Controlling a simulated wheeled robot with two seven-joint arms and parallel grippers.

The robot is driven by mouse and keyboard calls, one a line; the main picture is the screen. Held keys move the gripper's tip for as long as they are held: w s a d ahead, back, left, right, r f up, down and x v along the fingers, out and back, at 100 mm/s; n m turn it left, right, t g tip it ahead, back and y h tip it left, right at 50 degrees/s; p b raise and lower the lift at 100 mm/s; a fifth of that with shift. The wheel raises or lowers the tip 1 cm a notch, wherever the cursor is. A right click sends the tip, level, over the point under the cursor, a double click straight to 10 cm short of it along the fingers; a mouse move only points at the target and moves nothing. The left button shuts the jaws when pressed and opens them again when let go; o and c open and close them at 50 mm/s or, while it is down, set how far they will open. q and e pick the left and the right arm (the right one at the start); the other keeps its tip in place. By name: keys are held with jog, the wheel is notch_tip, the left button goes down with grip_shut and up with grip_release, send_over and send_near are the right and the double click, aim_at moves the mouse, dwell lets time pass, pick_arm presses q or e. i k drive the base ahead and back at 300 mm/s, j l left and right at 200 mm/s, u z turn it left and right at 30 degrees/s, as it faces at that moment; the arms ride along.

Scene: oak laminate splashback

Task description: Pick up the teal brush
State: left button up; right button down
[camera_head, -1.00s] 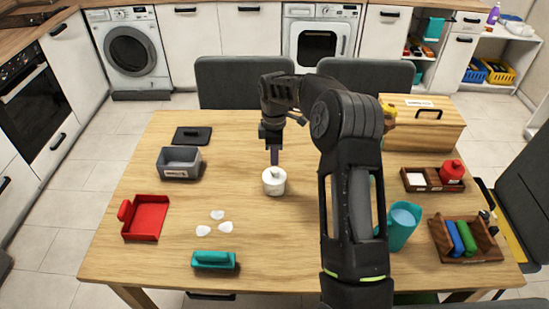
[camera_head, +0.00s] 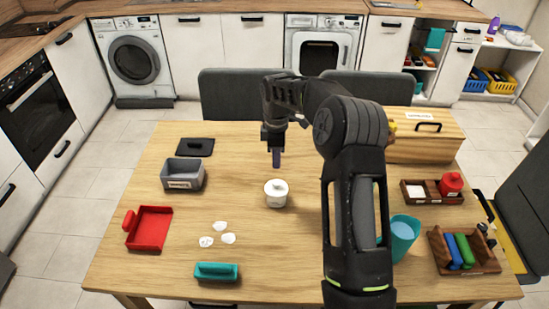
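The teal brush (camera_head: 216,271) lies on the wooden table near its front edge, left of the middle. My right gripper (camera_head: 276,160) points down above a small white lidded pot (camera_head: 276,194), with a gap between fingertips and lid knob. It is well behind the brush and to its right. Its fingers show as one narrow dark shape, so I cannot tell whether they are open or shut; nothing is seen hanging from them. My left gripper is not in view.
White scraps (camera_head: 228,239) lie just behind the brush. A red dustpan (camera_head: 149,228) and grey bin (camera_head: 182,174) are at left. A teal cup (camera_head: 402,238), wooden caddy (camera_head: 464,250) and wooden box (camera_head: 428,148) are at right. My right arm hides part of the table.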

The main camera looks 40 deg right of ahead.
aim_at(221, 272)
jog(key=k+j, duration=0.8)
jog(key=j, duration=0.1)
